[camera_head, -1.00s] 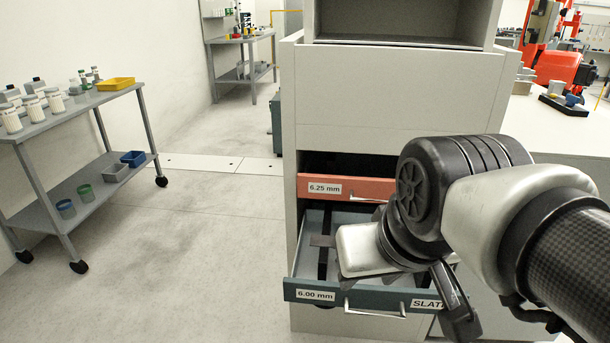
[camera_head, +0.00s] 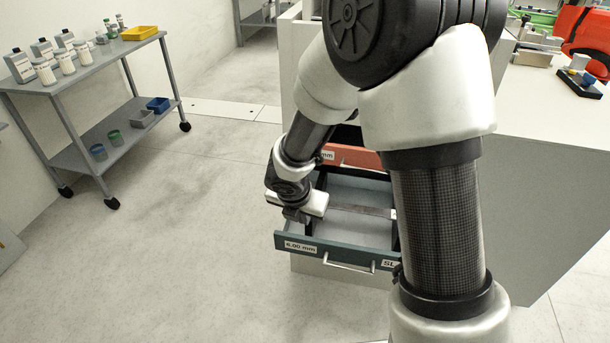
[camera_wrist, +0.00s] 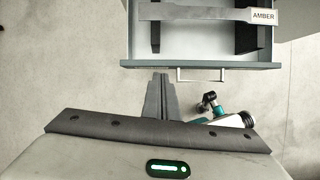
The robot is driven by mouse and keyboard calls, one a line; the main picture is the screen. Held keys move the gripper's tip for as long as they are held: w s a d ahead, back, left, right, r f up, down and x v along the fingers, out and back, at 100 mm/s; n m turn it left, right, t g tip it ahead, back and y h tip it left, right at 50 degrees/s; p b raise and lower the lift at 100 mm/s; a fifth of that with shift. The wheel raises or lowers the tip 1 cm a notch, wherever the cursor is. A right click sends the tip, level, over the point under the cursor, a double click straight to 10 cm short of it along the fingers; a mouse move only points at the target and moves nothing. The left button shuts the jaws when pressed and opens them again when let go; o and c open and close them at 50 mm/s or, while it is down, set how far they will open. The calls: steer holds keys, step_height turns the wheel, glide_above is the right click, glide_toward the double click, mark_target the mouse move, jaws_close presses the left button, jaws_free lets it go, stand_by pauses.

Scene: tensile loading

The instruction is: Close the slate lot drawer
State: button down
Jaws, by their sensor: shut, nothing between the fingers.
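The slate lot drawer (camera_head: 335,255) stands pulled out below the orange-fronted drawer. Its blue-grey front carries a 6.00 mm label, a partly hidden label starting "SL", and a bar handle (camera_head: 348,265). In the wrist view the drawer front (camera_wrist: 240,66) and handle (camera_wrist: 201,79) cross the upper picture. My gripper (camera_head: 297,217) is over the drawer's left front in the head view. In the wrist view its shut, empty fingers (camera_wrist: 162,76) point at the front, left of the handle. I cannot tell whether they touch it. My arm hides the drawer's right end.
A grey strip labelled AMBER (camera_wrist: 195,14) crosses the drawer inside. The orange drawer (camera_head: 352,155) above sits nearly flush with the cabinet (camera_head: 300,60). A wheeled cart (camera_head: 90,65) with bottles and trays stands at left. The floor between cart and cabinet is clear.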

step_height(320, 180, down, 2)
steer(key=a+n, duration=0.1)
steer(key=n, duration=0.1)
steer(key=b, duration=0.4)
glide_above(306, 237)
steer(key=s+a, duration=0.1)
steer(key=s, duration=0.2)
step_height(306, 237, down, 9)
steer(key=shift+a+r, duration=0.1)
steer(key=w, duration=0.1)
steer(key=w+d, duration=0.1)
steer(key=w, duration=0.1)
steer(key=shift+w+d+p, duration=0.1)
steer(key=shift+p, duration=0.3)
steer(key=shift+w+d, duration=0.1)
steer(key=shift+w, duration=0.4)
